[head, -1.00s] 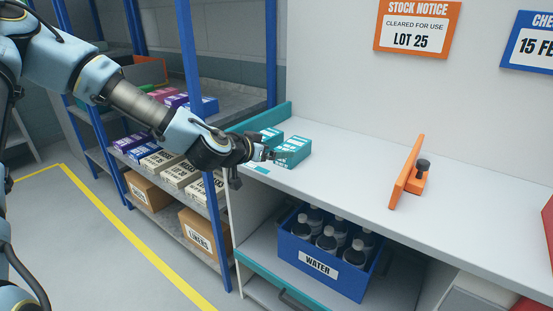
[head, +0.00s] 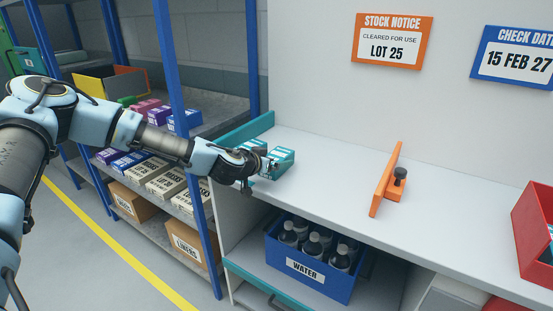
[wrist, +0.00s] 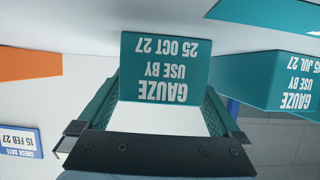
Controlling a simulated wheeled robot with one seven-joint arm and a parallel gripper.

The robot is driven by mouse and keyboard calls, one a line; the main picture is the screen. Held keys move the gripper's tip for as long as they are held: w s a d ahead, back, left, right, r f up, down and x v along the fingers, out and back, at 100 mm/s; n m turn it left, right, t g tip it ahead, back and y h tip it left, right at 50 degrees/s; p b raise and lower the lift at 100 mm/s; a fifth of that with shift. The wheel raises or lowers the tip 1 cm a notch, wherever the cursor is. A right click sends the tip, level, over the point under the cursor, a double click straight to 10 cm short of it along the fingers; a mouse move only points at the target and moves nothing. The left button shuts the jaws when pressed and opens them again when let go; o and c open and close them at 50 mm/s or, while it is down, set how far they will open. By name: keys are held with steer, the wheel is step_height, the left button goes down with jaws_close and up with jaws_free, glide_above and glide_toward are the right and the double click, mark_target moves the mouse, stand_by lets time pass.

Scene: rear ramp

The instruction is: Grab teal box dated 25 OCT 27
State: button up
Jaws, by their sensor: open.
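The teal gauze box dated 25 OCT 27 (wrist: 165,65) is upside down in the wrist view, centred between the fingers, its label facing me. In the head view it is the right-hand teal box (head: 283,160) on the white counter, partly hidden by my gripper (head: 268,165). My gripper is open in the wrist view (wrist: 163,98), one finger on each side of the box's lower picture edge; I cannot tell whether they touch it. A second teal gauze box, dated 15 JUL 27 (wrist: 285,80), is at the right in the wrist view; it shows behind my gripper in the head view (head: 254,145).
An orange stand (head: 385,185) with a dark knob is on the counter, right of the boxes. A red bin (head: 531,230) is at the right edge. A blue water crate (head: 305,268) sits below. A blue rack post (head: 168,60) stands behind my arm.

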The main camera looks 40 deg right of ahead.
steer(key=shift+w+d+f, duration=0.1)
steer(key=shift+d+f, duration=0.15)
steer(key=shift+d, duration=0.25)
steer(key=shift+c, duration=0.2)
steer(key=c, duration=1.3)
steer(key=shift+r, duration=0.1)
